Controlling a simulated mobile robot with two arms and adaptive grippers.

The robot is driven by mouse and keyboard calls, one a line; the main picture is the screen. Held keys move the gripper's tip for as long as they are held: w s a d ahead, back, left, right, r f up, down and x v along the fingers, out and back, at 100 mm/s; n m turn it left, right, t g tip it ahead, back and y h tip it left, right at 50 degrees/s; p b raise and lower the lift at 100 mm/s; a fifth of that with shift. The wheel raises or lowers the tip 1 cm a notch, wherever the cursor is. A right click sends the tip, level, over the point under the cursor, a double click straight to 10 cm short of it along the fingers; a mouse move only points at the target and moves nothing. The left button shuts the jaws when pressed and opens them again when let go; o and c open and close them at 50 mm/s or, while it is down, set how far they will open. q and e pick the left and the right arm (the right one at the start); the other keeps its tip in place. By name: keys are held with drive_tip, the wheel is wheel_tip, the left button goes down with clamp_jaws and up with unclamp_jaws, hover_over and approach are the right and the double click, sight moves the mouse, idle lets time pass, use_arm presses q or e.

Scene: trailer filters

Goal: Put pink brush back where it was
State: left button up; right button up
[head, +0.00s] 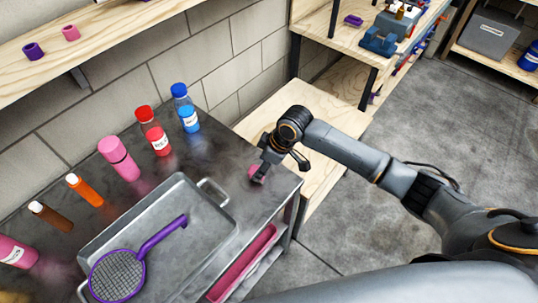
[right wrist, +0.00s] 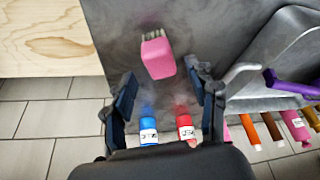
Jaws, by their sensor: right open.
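The pink brush (right wrist: 157,57) is a small pink block with pale bristles at one end. In the right wrist view it is on the dark metal table top (right wrist: 115,15), just beyond my fingertips and roughly centred between them. In the head view the brush (head: 254,171) shows as a bit of pink at the table's right end, partly hidden by my right gripper (head: 280,172). My right gripper also shows in the right wrist view (right wrist: 162,85), with its fingers spread and nothing between them. My left gripper is not in view.
Bottles, including a blue one (head: 187,114) and a red one (head: 153,138), line the wall side. A wall shelf (head: 100,30) holds purple and pink rings. A lower wooden surface (head: 320,115) adjoins.

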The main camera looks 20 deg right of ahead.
drive_tip(key=v, duration=0.7)
drive_tip(key=shift+r+b, duration=0.3)
drive_tip(key=shift+s+d, duration=0.15)
